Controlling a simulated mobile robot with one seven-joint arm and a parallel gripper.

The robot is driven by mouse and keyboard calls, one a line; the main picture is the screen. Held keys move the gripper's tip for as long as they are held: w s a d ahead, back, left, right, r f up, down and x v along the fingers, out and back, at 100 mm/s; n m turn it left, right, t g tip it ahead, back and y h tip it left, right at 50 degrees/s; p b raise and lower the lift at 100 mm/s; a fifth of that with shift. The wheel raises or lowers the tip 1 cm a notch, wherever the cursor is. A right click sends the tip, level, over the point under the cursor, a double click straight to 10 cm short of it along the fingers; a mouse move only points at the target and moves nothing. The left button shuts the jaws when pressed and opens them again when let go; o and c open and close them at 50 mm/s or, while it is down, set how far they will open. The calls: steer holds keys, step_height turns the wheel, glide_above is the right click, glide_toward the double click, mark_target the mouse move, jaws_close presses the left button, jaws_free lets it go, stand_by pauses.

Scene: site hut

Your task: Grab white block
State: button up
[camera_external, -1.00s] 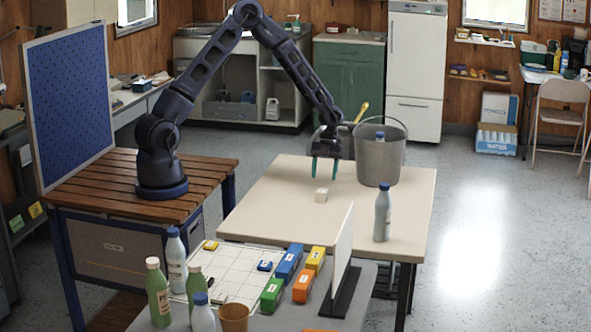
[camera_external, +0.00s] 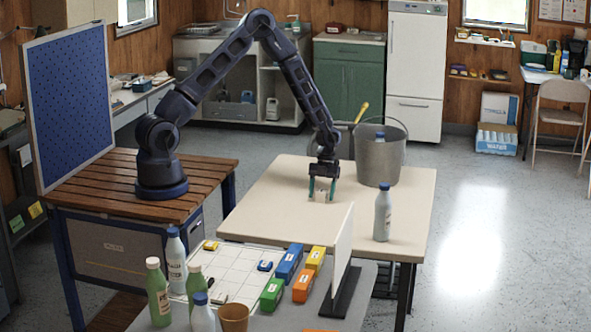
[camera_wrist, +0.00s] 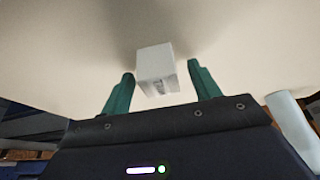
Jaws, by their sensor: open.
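The white block (camera_external: 321,196) sits on the cream table (camera_external: 270,210), near its middle. My gripper (camera_external: 321,192) is lowered over it, with its teal fingers pointing down on either side of the block. In the wrist view the white block (camera_wrist: 157,68) shows between the two open fingers of my gripper (camera_wrist: 158,80), with gaps on both sides. The fingers do not appear to touch it. In the external view the fingers partly hide the block.
A grey metal bucket (camera_external: 380,155) stands just right of my gripper, and a grey-blue bottle (camera_external: 382,215) stands to the right on the same table. A white upright panel (camera_external: 342,248) stands at the front. The table's left part is clear.

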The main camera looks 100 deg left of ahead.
steer(key=c, duration=1.1)
steer(key=shift+r, duration=0.1)
